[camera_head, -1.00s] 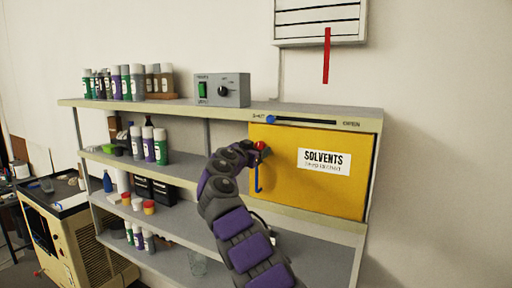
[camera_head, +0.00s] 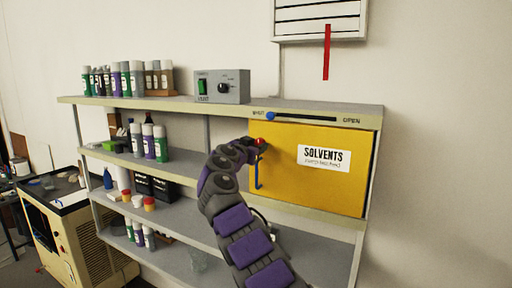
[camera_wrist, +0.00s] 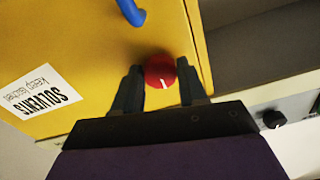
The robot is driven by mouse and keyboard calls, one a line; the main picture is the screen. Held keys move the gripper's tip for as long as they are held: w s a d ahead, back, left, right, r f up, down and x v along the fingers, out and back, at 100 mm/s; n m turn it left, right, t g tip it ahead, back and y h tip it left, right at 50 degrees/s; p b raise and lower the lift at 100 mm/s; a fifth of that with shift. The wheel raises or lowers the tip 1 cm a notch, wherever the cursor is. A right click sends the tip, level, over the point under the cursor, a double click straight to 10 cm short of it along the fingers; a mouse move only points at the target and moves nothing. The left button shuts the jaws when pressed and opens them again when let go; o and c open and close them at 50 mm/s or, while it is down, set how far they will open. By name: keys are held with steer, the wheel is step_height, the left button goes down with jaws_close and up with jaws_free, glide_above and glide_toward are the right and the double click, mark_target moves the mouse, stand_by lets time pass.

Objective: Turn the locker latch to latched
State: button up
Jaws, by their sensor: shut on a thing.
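The yellow solvents locker (camera_head: 291,190) sits under the top shelf at the right, its door closed. The latch is a round red knob (camera_head: 260,142) near the door's upper left corner; it also shows in the wrist view (camera_wrist: 160,71) with a white mark on its face. A blue handle (camera_head: 257,172) hangs on the door below the knob and shows at the top of the wrist view (camera_wrist: 131,12). My gripper (camera_wrist: 160,82) has its two dark fingers on either side of the red knob, shut on it. In the head view my gripper partly covers the knob's left side.
A blue slider (camera_head: 271,116) sits at the SHUT end of its track above the locker. A grey control box (camera_head: 222,88) with a green switch and a black knob stands on the top shelf. Bottles (camera_head: 155,143) fill the shelves to the left. A red strip (camera_head: 327,52) hangs from the vent above.

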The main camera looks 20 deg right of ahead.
steer(key=n+b, duration=0.2)
steer(key=n, duration=0.2)
steer(key=shift+a+r+b, duration=0.1)
steer(key=shift+b, duration=0.2)
steer(key=n, duration=0.4)
steer(key=shift+r+p, duration=0.1)
steer(key=shift+p, duration=0.3)
steer(key=n+p, duration=0.2)
steer(key=n, duration=0.4)
steer(key=shift+s+r+p, duration=0.1)
steer(key=shift+p, duration=0.25)
steer(key=shift+f+n+p, duration=0.2)
steer(key=shift+n+p, duration=0.75)
steer(key=shift+n, duration=1.05)
steer(key=shift+f, duration=0.1)
